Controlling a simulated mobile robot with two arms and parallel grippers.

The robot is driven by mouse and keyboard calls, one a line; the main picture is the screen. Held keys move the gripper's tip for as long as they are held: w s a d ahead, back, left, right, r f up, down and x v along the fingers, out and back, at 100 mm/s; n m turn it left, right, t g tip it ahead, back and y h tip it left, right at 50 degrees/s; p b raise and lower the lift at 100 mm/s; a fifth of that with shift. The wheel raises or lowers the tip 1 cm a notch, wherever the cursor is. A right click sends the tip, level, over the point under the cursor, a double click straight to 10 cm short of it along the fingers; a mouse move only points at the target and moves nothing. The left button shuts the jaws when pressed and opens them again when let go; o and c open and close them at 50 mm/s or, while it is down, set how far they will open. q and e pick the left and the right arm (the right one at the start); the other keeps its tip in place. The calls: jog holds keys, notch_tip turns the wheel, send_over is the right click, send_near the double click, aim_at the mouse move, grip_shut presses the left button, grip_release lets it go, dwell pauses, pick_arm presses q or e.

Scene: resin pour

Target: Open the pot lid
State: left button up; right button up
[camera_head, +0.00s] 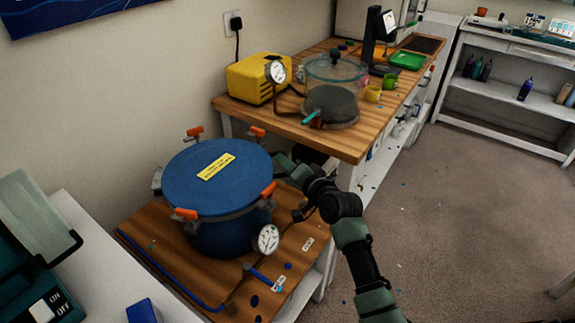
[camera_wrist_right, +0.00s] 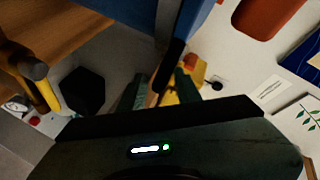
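The blue pot (camera_head: 228,237) stands on a wooden lower shelf, with its flat blue lid (camera_head: 215,185) on top and a yellow label (camera_head: 216,166) on the lid. Several clamps with orange handles (camera_head: 267,190) sit around the rim; one orange handle also shows large in the right wrist view (camera_wrist_right: 268,15). My right gripper (camera_head: 283,166) is at the right edge of the lid. In the right wrist view its two fingers (camera_wrist_right: 161,88) are apart, with the blue pot (camera_wrist_right: 187,18) just beyond. I cannot tell whether they touch the pot. My left gripper is out of view.
A pressure gauge (camera_head: 266,239) projects from the pot's front. The wooden bench (camera_head: 345,140) behind holds a yellow pump (camera_head: 258,77) and a clear chamber (camera_head: 334,90). A white surface (camera_head: 105,255) is at the lower left. The floor (camera_head: 460,200) at right is open.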

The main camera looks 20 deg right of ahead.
grip_shut()
jog(key=shift+f, duration=0.15)
dwell(1.3)
